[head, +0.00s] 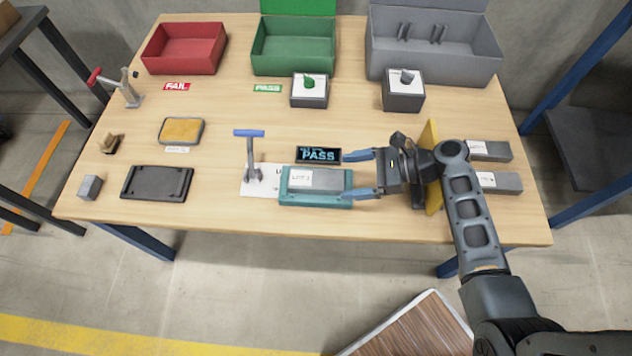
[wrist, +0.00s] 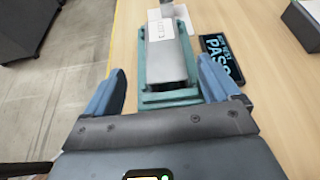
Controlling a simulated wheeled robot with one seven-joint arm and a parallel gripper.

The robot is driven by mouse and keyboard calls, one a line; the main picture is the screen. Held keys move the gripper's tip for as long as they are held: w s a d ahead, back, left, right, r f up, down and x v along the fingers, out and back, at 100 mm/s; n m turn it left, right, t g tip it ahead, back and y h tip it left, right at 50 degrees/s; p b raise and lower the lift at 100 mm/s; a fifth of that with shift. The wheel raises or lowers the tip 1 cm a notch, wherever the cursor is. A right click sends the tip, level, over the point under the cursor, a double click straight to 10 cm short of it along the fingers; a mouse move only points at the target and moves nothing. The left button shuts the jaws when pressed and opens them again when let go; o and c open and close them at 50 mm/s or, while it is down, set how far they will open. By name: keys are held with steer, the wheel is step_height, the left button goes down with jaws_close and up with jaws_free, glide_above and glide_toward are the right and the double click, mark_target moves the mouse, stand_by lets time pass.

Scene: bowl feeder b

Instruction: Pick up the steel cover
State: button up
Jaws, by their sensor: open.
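The steel cover, a grey block with a white lot label (head: 328,180), sits in a teal fixture (head: 313,199) near the table's front middle. It also shows in the wrist view (wrist: 166,62), lying lengthwise ahead of my palm. My gripper (head: 352,174) is open and empty at the right end of the fixture, its blue fingers pointing left. In the wrist view, the two fingers stand apart on either side of the cover's near end. I cannot tell whether either touches the fixture.
Two grey labelled blocks (head: 489,150) lie at the right, beyond a yellow panel (head: 432,142). Red (head: 185,50), green (head: 293,48) and grey (head: 432,55) bins line the back.

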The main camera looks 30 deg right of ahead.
mark_target(315, 178)
steer(key=shift+w+d+r, duration=0.1)
steer(key=shift+w+d, duration=0.05)
steer(key=shift+w, duration=0.25)
steer(key=x, duration=0.7)
steer(key=shift+a+f, duration=0.3)
steer(key=c, duration=1.2)
steer(key=shift+c, duration=1.1)
steer(key=shift+r, duration=0.15)
